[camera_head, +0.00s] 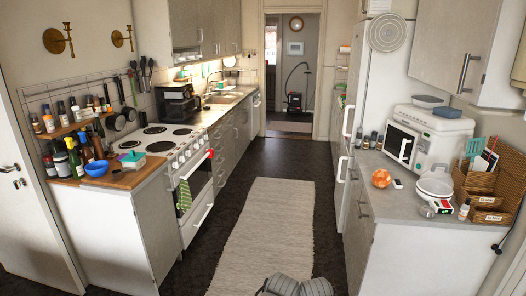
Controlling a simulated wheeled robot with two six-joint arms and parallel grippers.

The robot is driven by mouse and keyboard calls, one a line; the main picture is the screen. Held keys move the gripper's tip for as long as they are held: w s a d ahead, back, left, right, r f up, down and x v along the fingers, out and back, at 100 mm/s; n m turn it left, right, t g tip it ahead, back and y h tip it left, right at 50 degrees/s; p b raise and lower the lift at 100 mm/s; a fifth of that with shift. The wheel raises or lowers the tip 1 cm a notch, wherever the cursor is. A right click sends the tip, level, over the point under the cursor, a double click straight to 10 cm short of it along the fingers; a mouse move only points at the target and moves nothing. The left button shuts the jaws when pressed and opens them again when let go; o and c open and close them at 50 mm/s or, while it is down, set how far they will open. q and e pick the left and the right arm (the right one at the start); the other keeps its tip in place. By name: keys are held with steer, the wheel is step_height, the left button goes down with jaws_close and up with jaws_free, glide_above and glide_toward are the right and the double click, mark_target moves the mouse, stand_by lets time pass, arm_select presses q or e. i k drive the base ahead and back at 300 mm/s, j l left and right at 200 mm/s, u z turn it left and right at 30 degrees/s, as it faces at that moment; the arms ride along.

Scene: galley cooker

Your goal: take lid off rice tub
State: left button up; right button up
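No tub is clearly marked as rice. A small tub with a teal top (131,157) stands on the wooden end of the left counter, beside a blue bowl (97,168). Another low container with a blue-grey top (447,112) sits on the white microwave at the right. I cannot tell which of these is the rice tub; both look closed at this size. Neither of my grippers can be made out in the head view. Grey ridged shapes at the bottom centre are cut off by the edge, and I cannot tell what they are.
A pale rug (262,230) covers the floor between the counters. Several bottles (75,158) crowd the left counter beside the white cooker (192,165). On the right counter are the microwave (425,140), a white lidded pot (434,185), an orange object (381,178) and wicker baskets (485,190).

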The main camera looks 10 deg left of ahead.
mark_target(133, 157)
steer(key=i+j+u, duration=0.1)
steer(key=i+u, duration=0.3)
steer(key=i, duration=0.3)
steer(key=i+l+u, duration=0.1)
steer(key=i+u, duration=0.25)
steer(key=i, duration=0.35)
steer(key=i+j, duration=0.95)
steer(key=j, duration=0.15)
